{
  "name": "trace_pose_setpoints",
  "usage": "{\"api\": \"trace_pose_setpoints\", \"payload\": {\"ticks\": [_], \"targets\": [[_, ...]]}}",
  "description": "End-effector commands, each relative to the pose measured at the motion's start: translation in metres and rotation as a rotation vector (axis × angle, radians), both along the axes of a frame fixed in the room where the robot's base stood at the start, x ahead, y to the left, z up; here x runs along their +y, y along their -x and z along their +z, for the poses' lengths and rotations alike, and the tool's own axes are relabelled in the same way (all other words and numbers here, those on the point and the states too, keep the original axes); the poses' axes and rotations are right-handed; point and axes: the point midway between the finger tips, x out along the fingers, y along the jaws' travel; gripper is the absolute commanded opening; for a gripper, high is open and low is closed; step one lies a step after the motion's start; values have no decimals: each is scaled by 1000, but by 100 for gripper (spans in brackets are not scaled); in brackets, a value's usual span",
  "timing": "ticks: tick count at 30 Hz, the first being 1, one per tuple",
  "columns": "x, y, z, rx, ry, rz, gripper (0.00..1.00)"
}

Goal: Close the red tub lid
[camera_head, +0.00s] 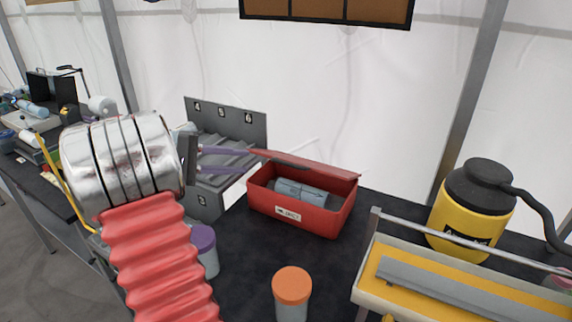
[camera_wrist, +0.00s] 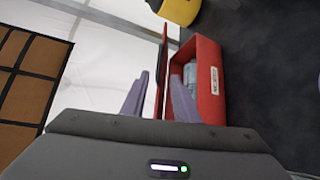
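The red tub (camera_head: 297,218) stands on the dark table. Its red lid (camera_head: 325,170) is partly raised over the opening, tilted, with a gap showing the inside. A grey-blue cylindrical item (camera_head: 300,192) lies in the tub. My gripper (camera_head: 247,160) is at the tub's left, its two purple fingers apart and pointing at the lid's left end. In the wrist view my gripper (camera_wrist: 160,82) is open, with the lid (camera_wrist: 163,50) seen edge-on between the fingers and the tub (camera_wrist: 208,80) to the right. Whether a finger touches the lid cannot be told.
A grey numbered rack (camera_head: 225,125) stands behind my gripper. A purple-lidded jar (camera_head: 205,250) and an orange-lidded jar (camera_head: 292,290) stand in front. A yellow canister (camera_head: 470,215) and a metal-framed yellow tray (camera_head: 380,268) are at right. Dark table is clear between tub and jars.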

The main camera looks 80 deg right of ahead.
Motion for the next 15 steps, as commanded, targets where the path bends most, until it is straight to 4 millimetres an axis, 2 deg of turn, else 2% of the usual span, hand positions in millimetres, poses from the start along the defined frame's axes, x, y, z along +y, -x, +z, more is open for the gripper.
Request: {"api": "trace_pose_setpoints", "payload": {"ticks": [8, 15], "targets": [[0, 1, 0, 1, 2, 0, 27], [-6, 17, -4, 2, 3, -1, 27]]}}
